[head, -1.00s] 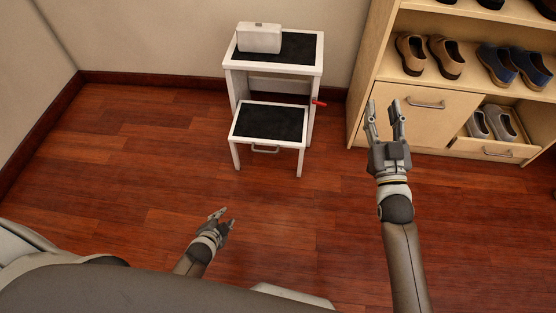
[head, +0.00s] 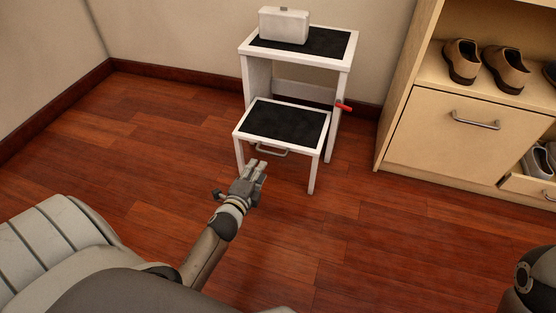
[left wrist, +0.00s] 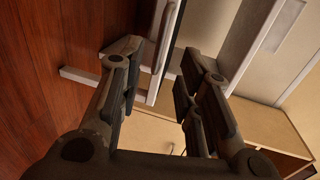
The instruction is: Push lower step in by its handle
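The white step stool has a lower step (head: 285,122) with a black tread, pulled out in front of the upper step (head: 305,40). A grey bar handle (head: 270,152) sits below the lower step's front edge. My left gripper (head: 259,168) is just in front of the handle, its fingers pointing at it. In the left wrist view the left gripper (left wrist: 160,75) is open, with the step's white front edge (left wrist: 171,45) beyond the gap between its fingers. I cannot tell whether a finger touches the handle. Only part of my right arm shows at the lower right; its gripper is out of view.
A white case (head: 284,26) stands on the upper step. A red lever (head: 343,106) sticks out at the stool's right side. A wooden shoe cabinet (head: 440,120) with shoes stands at the right. The wooden floor (head: 150,150) left of the stool is clear.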

